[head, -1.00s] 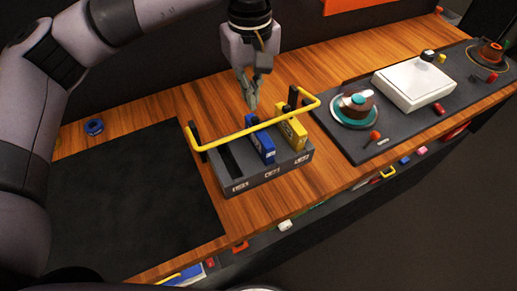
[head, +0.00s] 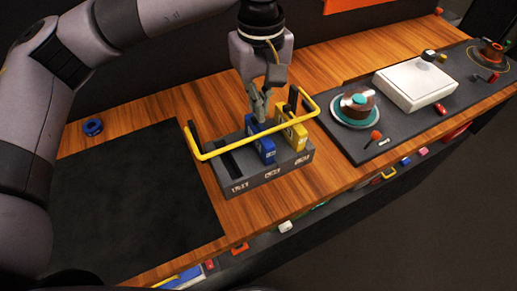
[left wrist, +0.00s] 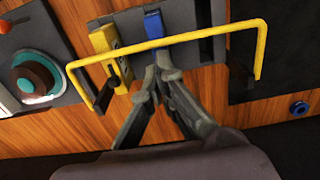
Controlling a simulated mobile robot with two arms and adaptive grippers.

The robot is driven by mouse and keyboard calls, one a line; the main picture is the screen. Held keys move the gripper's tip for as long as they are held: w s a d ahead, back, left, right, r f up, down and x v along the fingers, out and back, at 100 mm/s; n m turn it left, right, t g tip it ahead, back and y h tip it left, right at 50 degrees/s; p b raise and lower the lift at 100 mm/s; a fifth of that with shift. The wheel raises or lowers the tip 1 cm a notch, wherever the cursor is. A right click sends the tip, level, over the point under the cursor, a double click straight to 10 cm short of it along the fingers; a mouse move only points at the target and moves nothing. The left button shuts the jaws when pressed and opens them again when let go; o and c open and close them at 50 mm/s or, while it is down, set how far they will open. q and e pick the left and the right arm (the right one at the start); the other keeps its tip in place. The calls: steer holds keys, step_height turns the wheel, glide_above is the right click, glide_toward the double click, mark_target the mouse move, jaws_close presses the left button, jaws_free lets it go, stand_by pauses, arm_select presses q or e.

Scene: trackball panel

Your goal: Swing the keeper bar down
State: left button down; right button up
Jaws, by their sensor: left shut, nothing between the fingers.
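The yellow keeper bar (head: 225,148) is a U-shaped rod on two dark uprights of a grey rack (head: 235,185). It stands raised, its long side spanning the rack above the modules. A blue module (head: 266,150) is in the middle slot and a yellow module (head: 295,136) in the right slot; the left slot looks empty. My left gripper (head: 258,112) is shut and empty, pointing down behind the bar's long side above the blue module. In the left wrist view the fingertips (left wrist: 157,76) appear close to the bar (left wrist: 205,34); contact is unclear. My right gripper is not in view.
A dark mat (head: 130,205) lies left of the rack, with a blue ring (head: 93,127) behind it. On the right, a dark panel holds a trackball unit (head: 357,106) and a white box (head: 414,85). Bare wood separates rack and panel.

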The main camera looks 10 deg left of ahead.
arm_select(q)
steer(key=shift+r, duration=0.15)
step_height(320, 180, up, 8)
steer(key=p, duration=0.4)
stand_by(0.6)
stand_by(0.7)
